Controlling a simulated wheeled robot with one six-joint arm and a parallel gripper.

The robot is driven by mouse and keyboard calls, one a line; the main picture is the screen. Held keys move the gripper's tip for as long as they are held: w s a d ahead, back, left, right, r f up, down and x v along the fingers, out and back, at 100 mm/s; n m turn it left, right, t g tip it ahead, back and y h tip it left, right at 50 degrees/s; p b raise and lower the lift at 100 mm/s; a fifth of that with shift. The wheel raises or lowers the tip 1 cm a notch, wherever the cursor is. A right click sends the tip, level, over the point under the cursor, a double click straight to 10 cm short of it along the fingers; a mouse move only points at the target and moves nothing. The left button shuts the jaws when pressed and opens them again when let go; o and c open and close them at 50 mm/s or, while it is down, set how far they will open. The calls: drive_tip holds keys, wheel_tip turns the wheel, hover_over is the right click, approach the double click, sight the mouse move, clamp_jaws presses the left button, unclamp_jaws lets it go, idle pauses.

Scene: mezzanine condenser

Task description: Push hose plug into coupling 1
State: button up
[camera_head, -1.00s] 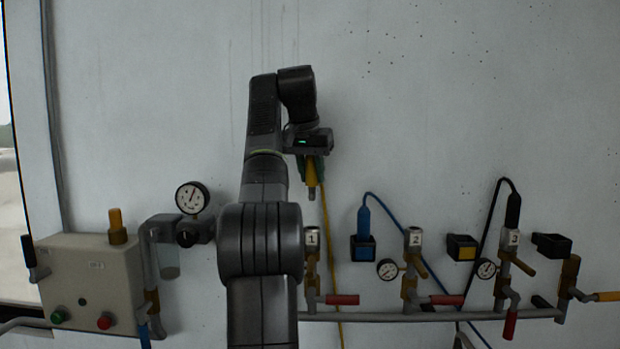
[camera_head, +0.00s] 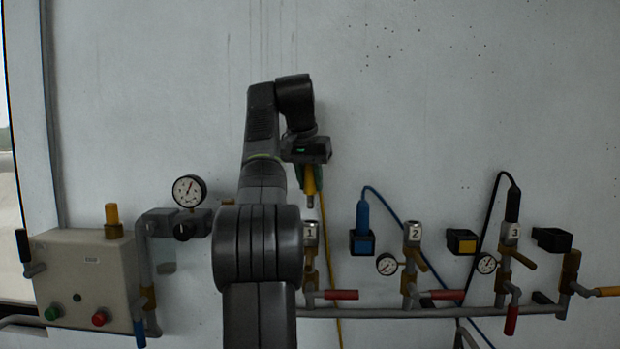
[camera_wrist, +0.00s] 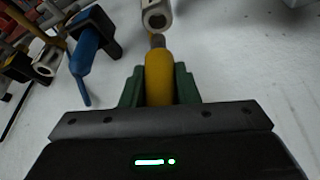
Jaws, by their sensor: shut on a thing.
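The yellow hose plug (camera_head: 310,187) points down with its grey metal tip lowest. My gripper (camera_head: 311,172) is shut on it, with green fingers on both sides in the wrist view (camera_wrist: 159,88). Coupling 1 (camera_head: 311,236) is a grey upright socket on the pipe, below the plug. Its round open mouth (camera_wrist: 156,18) shows just beyond the tip in the wrist view. In the head view a small gap shows between tip and coupling, roughly in line. Depth alignment is hard to tell. My arm hides the wall left of coupling 1.
Coupling 2 (camera_head: 413,234) is open, to the right. A blue plug (camera_head: 363,216) sits in a holder between them. Coupling 3 (camera_head: 512,234) holds a black plug (camera_head: 513,206). Gauges (camera_head: 387,264) and red-handled valves (camera_head: 341,295) line the pipe. The wall above is clear.

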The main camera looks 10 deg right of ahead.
sight(309, 200)
drive_tip(key=shift+f+b, duration=0.5)
drive_tip(key=shift+f, duration=0.45)
drive_tip(key=shift+p, duration=1.05)
idle(1.0)
drive_tip(key=shift+f+b, duration=1.55)
drive_tip(key=shift+f, duration=0.8)
drive_tip(key=o, duration=1.1)
drive_tip(key=shift+r, duration=0.1)
drive_tip(key=p+v, duration=0.4)
drive_tip(key=v, duration=0.9)
drive_tip(key=shift+s+r+p, duration=0.2)
drive_tip(key=shift+r+p, duration=0.05)
drive_tip(key=shift+p, duration=0.05)
drive_tip(key=shift+a+f, duration=0.1)
